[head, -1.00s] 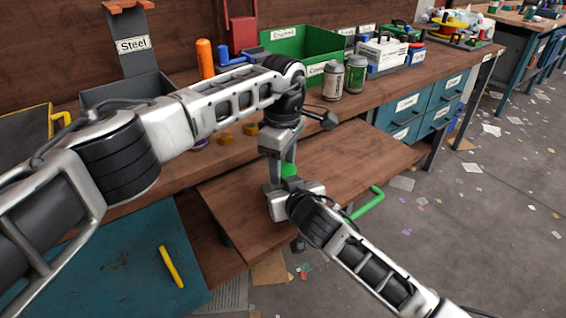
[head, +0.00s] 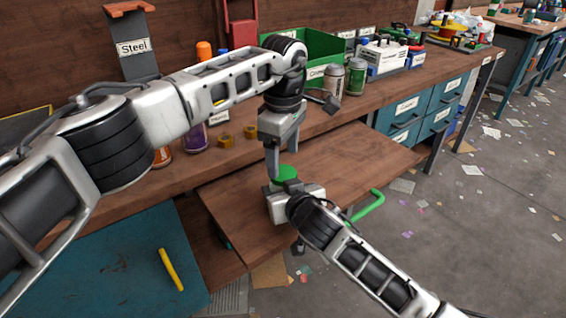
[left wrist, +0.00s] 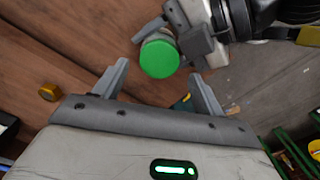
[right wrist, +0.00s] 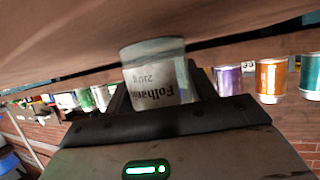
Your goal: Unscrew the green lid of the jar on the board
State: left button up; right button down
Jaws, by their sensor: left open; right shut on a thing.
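The green lid (head: 285,172) is on top of the jar, above the pull-out wooden board (head: 345,160). The lid shows as a full green disc in the left wrist view (left wrist: 159,58). My left gripper (head: 273,165) points down just above the lid, open and empty. In the left wrist view its fingertips (left wrist: 158,75) stand on either side of the lid's near edge, apart from it. My right gripper (head: 284,190) is shut on the jar's side. The labelled glass jar (right wrist: 160,82) fills its jaws in the right wrist view. In the head view the jar's body is mostly hidden.
Two hex nuts (head: 225,140) and several cans and jars stand on the bench behind. A green bin (head: 318,55) is at the back. A teal surface (head: 110,260) with a yellow-handled thing (head: 171,269) lies front left.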

aim_at(283, 173)
pick_arm(q)
jog(key=shift+o, duration=0.2)
jog(key=shift+r, duration=0.45)
jog(key=shift+r+m, duration=0.55)
jog(key=shift+m, duration=0.15)
notch_tip(283, 173, up, 2)
jog(key=m, duration=0.3)
jog(key=shift+m, duration=0.6)
notch_tip(283, 173, down, 8)
jog(key=shift+r, duration=0.15)
jog(key=c, duration=1.1)
